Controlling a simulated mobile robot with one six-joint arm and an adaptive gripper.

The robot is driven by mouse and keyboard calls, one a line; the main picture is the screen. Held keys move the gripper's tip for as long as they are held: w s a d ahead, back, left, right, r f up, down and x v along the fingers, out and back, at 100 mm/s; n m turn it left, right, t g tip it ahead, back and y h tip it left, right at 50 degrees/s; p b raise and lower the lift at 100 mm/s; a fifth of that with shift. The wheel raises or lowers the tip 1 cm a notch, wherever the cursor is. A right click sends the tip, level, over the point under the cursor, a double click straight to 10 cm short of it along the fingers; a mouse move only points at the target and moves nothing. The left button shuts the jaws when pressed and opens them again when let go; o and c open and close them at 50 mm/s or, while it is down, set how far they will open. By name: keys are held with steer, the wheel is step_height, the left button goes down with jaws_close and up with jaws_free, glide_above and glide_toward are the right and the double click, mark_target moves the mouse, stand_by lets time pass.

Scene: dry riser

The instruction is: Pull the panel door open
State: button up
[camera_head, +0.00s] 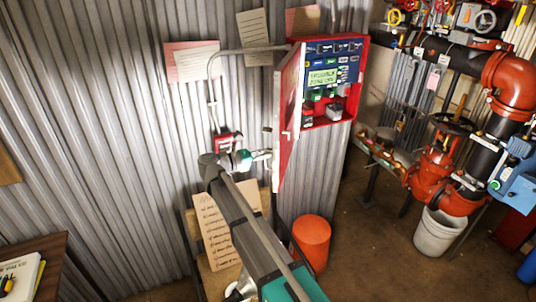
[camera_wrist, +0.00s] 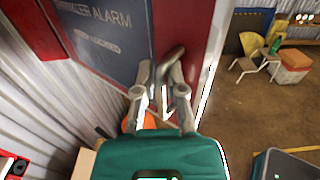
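The red panel box (camera_head: 356,82) hangs on the corrugated wall in the head view. Its door (camera_head: 291,105) stands swung out on the left, and the controls inside (camera_head: 325,78) show. In the wrist view the door's front (camera_wrist: 105,28) fills the upper left, with a dark alarm label. A grey curved handle (camera_wrist: 172,56) is near the door's free edge. My gripper (camera_wrist: 161,70) has its fingers on either side of the handle and looks shut on it. In the head view my gripper (camera_head: 268,155) is at the door's outer face, its fingertips partly hidden.
Red pipes and valves (camera_head: 440,165) and a white bucket (camera_head: 437,232) stand at the right. An orange bucket (camera_head: 311,240) is below the panel. A conduit (camera_head: 212,75) and a small red box (camera_head: 228,142) are on the wall.

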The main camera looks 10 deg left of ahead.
steer(key=o, duration=0.4)
steer(key=shift+w+d+r, duration=0.1)
steer(key=shift+w, duration=0.1)
steer(key=shift+s, duration=0.1)
steer(key=v, duration=1.2)
